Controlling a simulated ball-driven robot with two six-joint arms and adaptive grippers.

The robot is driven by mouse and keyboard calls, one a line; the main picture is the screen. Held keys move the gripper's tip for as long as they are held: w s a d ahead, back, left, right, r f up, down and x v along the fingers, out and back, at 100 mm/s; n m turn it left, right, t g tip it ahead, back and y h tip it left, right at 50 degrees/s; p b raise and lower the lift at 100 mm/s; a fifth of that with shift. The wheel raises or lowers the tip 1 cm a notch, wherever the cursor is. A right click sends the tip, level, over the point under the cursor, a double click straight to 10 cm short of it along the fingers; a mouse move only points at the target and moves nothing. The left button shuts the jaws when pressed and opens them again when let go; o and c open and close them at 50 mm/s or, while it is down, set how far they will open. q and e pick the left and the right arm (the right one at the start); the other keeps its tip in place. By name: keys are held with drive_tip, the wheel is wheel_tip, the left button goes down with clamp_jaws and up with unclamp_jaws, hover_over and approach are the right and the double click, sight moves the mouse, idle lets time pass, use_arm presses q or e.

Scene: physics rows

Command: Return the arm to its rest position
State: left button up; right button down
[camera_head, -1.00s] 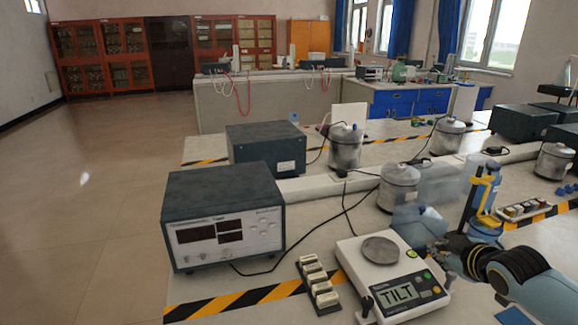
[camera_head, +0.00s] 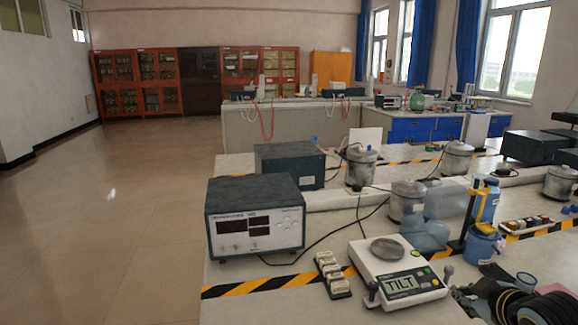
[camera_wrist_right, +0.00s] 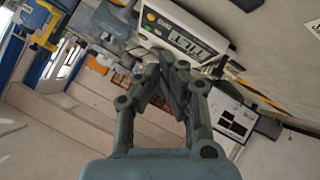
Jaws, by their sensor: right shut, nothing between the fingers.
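My right arm (camera_head: 525,303) comes in at the lower right of the head view, dark and partly cut off by the frame edge. My right gripper (camera_head: 463,297) is beside the front right corner of the white scale (camera_head: 383,263), whose display reads TILT. In the wrist view my right gripper (camera_wrist_right: 165,72) is shut with its fingers together and nothing between them. The scale (camera_wrist_right: 185,32) shows just beyond the fingertips there; I cannot tell whether they touch. My left gripper is in neither view.
A dark instrument box (camera_head: 255,215) stands left of the scale, with a strip of small blocks (camera_head: 333,275) between them. A blue container (camera_head: 483,243) with a yellow-topped stand is right of the scale. Grey canisters (camera_head: 407,201) stand behind.

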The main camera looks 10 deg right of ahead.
drive_tip(key=s+a+m+g+y, duration=0.1)
drive_tip(key=s+a+m+g, duration=0.15)
drive_tip(key=s+a, duration=0.8)
drive_tip(key=s+a+r+m+g, duration=0.15)
drive_tip(key=s+r, duration=0.25)
drive_tip(key=s, duration=0.4)
drive_tip(key=s+a+r+m+g, duration=0.1)
drive_tip(key=s+a+r+g, duration=0.25)
drive_tip(key=s, duration=0.55)
wheel_tip(320, 180, down, 33)
drive_tip(key=d+b, duration=0.3)
drive_tip(key=b, duration=0.6)
use_arm(q)
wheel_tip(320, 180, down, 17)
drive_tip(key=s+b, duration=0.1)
drive_tip(key=b, duration=0.6)
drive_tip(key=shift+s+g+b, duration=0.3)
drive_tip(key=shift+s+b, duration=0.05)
drive_tip(key=shift+b, duration=0.05)
use_arm(e)
drive_tip(key=s+f+g, duration=0.1)
drive_tip(key=s+f, duration=0.9)
drive_tip(key=f, duration=0.3)
drive_tip(key=s+f+g, duration=0.1)
drive_tip(key=s+f, duration=0.9)
drive_tip(key=f, duration=0.3)
drive_tip(key=shift+d, duration=0.45)
